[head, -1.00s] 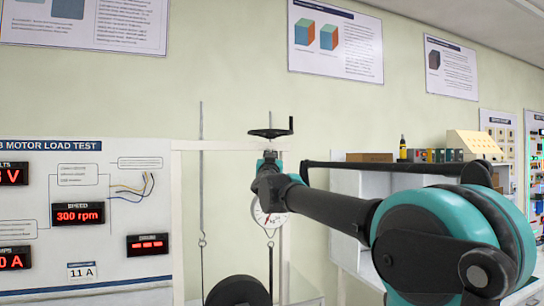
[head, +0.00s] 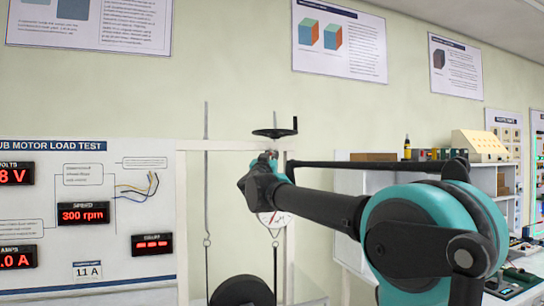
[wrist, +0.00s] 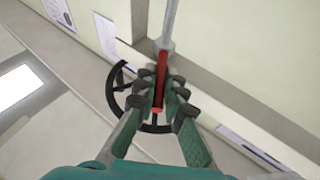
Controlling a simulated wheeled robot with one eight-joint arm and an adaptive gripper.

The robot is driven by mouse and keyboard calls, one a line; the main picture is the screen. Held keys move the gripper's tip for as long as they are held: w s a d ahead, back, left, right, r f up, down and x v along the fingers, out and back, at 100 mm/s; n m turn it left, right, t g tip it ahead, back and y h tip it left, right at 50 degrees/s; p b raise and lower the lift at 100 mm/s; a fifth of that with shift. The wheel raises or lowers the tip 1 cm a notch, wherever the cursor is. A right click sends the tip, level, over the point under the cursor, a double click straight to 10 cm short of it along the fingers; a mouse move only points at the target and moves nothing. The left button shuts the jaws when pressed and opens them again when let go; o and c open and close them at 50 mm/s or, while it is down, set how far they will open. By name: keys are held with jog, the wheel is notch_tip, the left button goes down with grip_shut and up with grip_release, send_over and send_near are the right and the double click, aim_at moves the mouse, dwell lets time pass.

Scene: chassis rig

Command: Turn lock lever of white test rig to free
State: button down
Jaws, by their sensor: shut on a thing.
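The white test rig (head: 183,230) stands left of centre in the head view, with a black handwheel (head: 275,132) on top of its crossbar. The red lock lever (wrist: 161,65) shows in the wrist view, with the black handwheel (wrist: 118,88) beside and behind it. My gripper (wrist: 160,93) has its dark finger pads on both sides of the lever and is shut on it. The lever's red end shows between the fingers. In the head view my arm hides the lever and most of the gripper.
A motor load test panel (head: 110,225) stands to the left. A shelf unit with boxes (head: 480,146) is behind my arm on the right.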

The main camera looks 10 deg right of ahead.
jog(key=c, duration=1.9)
grip_release()
jog(key=shift+r, duration=0.1)
jog(key=v, duration=1.2)
jog(key=shift+a, duration=0.1)
